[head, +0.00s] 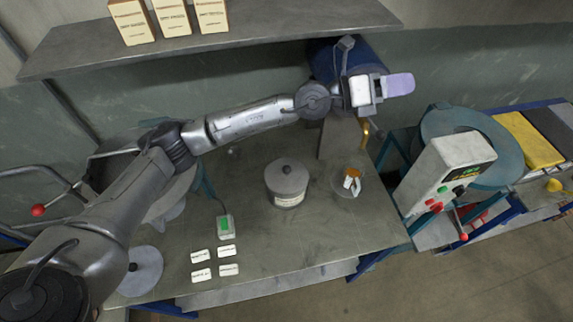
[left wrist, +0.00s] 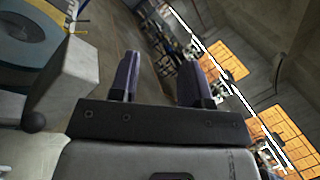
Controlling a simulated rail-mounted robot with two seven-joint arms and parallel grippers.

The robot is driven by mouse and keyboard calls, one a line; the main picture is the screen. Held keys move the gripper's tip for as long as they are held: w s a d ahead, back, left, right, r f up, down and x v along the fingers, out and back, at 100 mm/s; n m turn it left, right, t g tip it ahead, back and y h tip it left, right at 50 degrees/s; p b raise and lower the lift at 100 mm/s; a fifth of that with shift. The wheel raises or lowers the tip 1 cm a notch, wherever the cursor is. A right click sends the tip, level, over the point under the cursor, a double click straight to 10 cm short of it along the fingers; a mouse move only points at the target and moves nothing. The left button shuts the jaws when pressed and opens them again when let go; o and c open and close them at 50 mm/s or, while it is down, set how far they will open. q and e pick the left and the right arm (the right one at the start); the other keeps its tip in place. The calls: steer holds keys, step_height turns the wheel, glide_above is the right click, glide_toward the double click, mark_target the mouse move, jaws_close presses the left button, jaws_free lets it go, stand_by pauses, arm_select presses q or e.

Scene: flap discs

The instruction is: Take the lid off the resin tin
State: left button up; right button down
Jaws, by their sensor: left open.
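The resin tin (head: 288,202), a grey round tin with a pale label, stands upright on the metal workbench. The tin does not show in the left wrist view. My right gripper is not in view.
A clear container with orange and white pieces (head: 349,184) stands right of the tin. A small green-topped device (head: 225,226) and several label cards (head: 228,270) lie front left. A shelf (head: 270,30) with boxes (head: 172,16) overhangs the back. A control box (head: 445,172) stands right.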

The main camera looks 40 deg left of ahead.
arm_select(q)
step_height(320, 180, down, 10)
steer(key=r+m+g+y, duration=0.1)
steer(key=m+g+y, duration=0.1)
steer(key=g+y, duration=0.15)
steer(key=n+g+y, duration=0.2)
steer(key=g+y, duration=0.9)
steer(key=y, duration=0.3)
glide_toward(288, 167)
steer(key=f, duration=0.4)
steer(key=s+f, duration=0.1)
steer(key=shift+a+f, duration=0.4)
steer(key=shift+s+a+f+p, duration=0.1)
steer(key=shift+a+f+p, duration=0.1)
steer(key=shift+f, duration=0.7)
steer(key=shift+w+a+f+p, duration=0.1)
steer(key=shift+a+f+p, duration=0.1)
steer(key=shift+f, duration=0.7)
steer(key=shift+s+a+f+p, duration=0.1)
steer(key=shift+a+f+p, duration=0.05)
steer(key=shift+f, duration=0.75)
steer(key=shift+c, duration=0.2)
steer(key=c, duration=0.7)
